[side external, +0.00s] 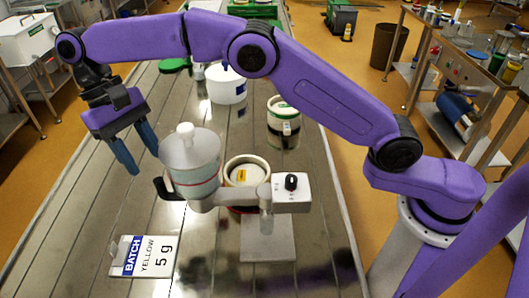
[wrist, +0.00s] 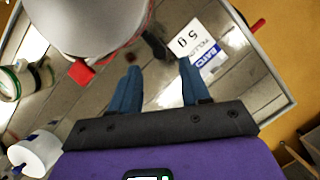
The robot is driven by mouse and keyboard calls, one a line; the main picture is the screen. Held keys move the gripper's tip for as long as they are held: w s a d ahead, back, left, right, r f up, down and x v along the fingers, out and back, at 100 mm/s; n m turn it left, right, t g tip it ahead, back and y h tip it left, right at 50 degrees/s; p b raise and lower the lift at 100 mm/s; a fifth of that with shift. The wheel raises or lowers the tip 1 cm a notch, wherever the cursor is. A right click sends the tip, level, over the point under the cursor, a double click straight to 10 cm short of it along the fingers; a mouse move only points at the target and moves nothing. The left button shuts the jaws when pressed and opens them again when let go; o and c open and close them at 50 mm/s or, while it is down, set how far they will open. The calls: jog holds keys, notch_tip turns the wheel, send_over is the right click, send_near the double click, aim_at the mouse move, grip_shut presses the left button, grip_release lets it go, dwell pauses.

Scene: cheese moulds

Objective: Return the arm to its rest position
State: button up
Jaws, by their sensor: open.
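My gripper (side external: 142,162) hangs from my purple arm over the left part of the metal table (side external: 75,215), fingers pointing down. Its two blue fingers are apart with nothing between them; they also show apart in the wrist view (wrist: 158,66). In the side view it is left of a clear vessel with a white knobbed lid (side external: 191,160), with a small visible gap. A white card reading "BATCH YELLOW 5 g" (side external: 146,257) lies at the table's front left. In the wrist view the card (wrist: 197,45) shows beyond the fingers.
The vessel's stand has a grey control box (side external: 292,200) with a black knob. A round pot with a yellow label (side external: 246,172) sits behind its arm. The table's front left is mostly clear.

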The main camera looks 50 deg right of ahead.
jog(key=s+d+r+m+t, duration=0.1)
jog(key=d+r+t, duration=0.15)
jog(key=d, duration=0.45)
jog(key=d+r+t, duration=0.1)
jog(key=d+t, duration=0.2)
jog(key=d, duration=0.5)
jog(key=s+d+f+n, duration=0.2)
jog(key=s+d+n, duration=0.2)
jog(key=s, duration=0.5)
jog(key=s+d+f+n, duration=0.2)
jog(key=s+d+n, duration=0.1)
jog(key=s+d, duration=0.4)
jog(key=s+d+f+n+g+y, duration=0.1)
jog(key=s+d+n, duration=0.3)
jog(key=s, duration=0.7)
jog(key=shift+s+d+f+n, duration=0.2)
jog(key=shift+d+f+n, duration=0.1)
jog(key=shift+d+f, duration=0.55)
